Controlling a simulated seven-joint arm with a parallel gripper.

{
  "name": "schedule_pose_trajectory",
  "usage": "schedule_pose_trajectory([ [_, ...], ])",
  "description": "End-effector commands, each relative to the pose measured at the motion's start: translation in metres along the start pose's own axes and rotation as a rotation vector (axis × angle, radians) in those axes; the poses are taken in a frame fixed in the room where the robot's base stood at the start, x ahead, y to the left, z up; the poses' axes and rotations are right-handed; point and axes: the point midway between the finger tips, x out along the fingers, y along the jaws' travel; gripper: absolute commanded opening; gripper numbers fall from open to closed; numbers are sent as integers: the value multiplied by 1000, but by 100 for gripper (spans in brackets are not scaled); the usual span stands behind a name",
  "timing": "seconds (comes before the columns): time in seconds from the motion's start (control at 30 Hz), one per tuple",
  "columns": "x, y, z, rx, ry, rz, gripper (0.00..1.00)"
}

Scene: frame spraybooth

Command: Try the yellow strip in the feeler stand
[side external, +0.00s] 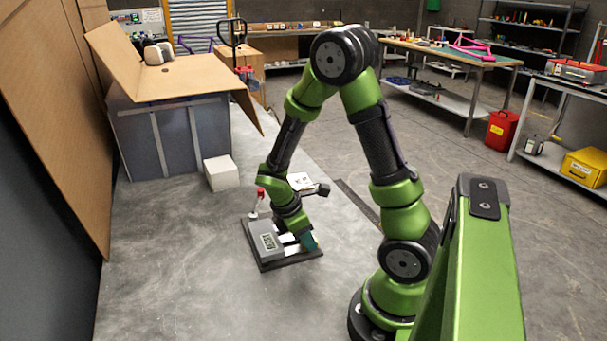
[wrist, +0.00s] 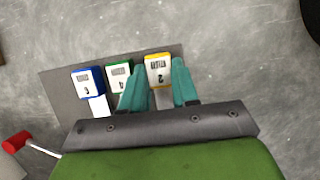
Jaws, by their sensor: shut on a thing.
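In the wrist view, three strips with coloured, printed heads stand in a row: the blue strip (wrist: 88,82), the green strip (wrist: 118,73) and the yellow strip (wrist: 157,68). The teal fingers of my gripper (wrist: 159,84) stand on either side of the yellow strip and are shut on it. The strips' lower parts are partly hidden by my gripper. In the side view, my gripper (side external: 308,242) is low at the right side of the feeler stand (side external: 268,244), a grey block on a dark base plate. The yellow strip cannot be made out there.
A red-knobbed lever (side external: 260,192) rises at the stand's back; its red knob also shows in the wrist view (wrist: 16,141). A white box (side external: 221,173) lies behind, before a large grey bin (side external: 170,135) under cardboard. The grey surface left and front of the stand is clear.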

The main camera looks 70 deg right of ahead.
Motion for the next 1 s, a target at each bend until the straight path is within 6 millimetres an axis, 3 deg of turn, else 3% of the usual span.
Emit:
schedule_pose_trajectory([
  [0.07, 0, 0, 1, 11, -2, -3, 0],
  [0.1, 0, 0, 1, 12, -2, -3, 31],
  [0.17, 0, 0, 1, 12, -3, -3, 40],
  [0.57, -8, 1, 0, 8, -1, 0, 40],
  [0.77, -44, 2, 0, 8, 3, 5, 40],
  [1.0, -104, 2, 0, 10, 2, 4, 40],
])
